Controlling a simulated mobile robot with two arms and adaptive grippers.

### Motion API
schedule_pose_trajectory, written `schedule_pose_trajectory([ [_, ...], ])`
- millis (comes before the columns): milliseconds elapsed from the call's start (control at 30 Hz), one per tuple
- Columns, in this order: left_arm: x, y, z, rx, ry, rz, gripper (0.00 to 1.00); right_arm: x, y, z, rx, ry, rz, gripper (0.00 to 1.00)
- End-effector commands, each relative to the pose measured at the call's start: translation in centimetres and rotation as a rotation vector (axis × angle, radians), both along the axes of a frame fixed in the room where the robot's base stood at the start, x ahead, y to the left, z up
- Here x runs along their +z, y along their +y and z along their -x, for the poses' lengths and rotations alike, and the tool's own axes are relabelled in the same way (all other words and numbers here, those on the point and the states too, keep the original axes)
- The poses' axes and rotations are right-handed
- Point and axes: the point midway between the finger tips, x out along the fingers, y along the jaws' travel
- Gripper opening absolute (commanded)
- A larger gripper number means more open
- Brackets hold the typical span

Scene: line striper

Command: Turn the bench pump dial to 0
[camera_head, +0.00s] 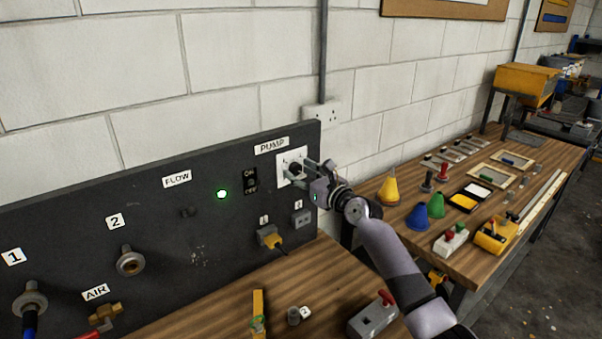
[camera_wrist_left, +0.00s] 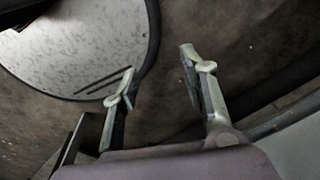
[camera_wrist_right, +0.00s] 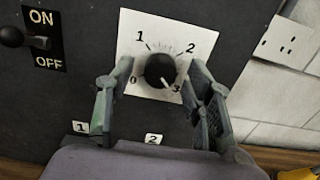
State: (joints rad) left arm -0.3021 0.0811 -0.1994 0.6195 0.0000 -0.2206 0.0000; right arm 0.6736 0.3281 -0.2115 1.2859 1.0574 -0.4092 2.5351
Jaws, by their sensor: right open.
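The pump dial is a round black knob (camera_wrist_right: 160,70) on a white plate (camera_wrist_right: 133,28) marked 0, 1, 2 and 3. Its pale pointer mark is at the lower right, by the 3. In the head view the dial (camera_head: 295,168) sits under the PUMP label (camera_head: 271,146), partly covered by my right gripper (camera_head: 306,175). In the right wrist view my right gripper (camera_wrist_right: 160,68) is open, one finger on each side of the knob. Gaps show between knob and fingers. My left gripper (camera_wrist_left: 158,62) is open and empty above the floor.
An ON/OFF switch (camera_wrist_right: 15,37) is left of the dial, and a lit green lamp (camera_head: 222,194) is farther left. A yellow plug (camera_head: 272,240) sits below on the dark panel (camera_head: 120,190). Several cones and tools stand on the right bench (camera_head: 465,262).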

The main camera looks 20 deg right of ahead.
Motion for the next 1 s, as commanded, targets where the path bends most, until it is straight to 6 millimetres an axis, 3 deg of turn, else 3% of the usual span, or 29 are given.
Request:
schedule_pose_trajectory([
  [167,-0.01,0.05,0.07,0.000,0.001,0.000,0.40,0.02,0.01,0.00,0.000,0.000,0.000,0.48],
  [867,0.01,-0.01,-0.19,0.000,-0.003,0.001,0.40,0.02,-0.03,0.03,0.000,0.000,0.000,0.02],
  [1000,0.01,-0.03,-0.23,0.000,-0.003,0.001,0.40,0.02,-0.04,0.03,0.000,-0.001,0.002,0.00],
])
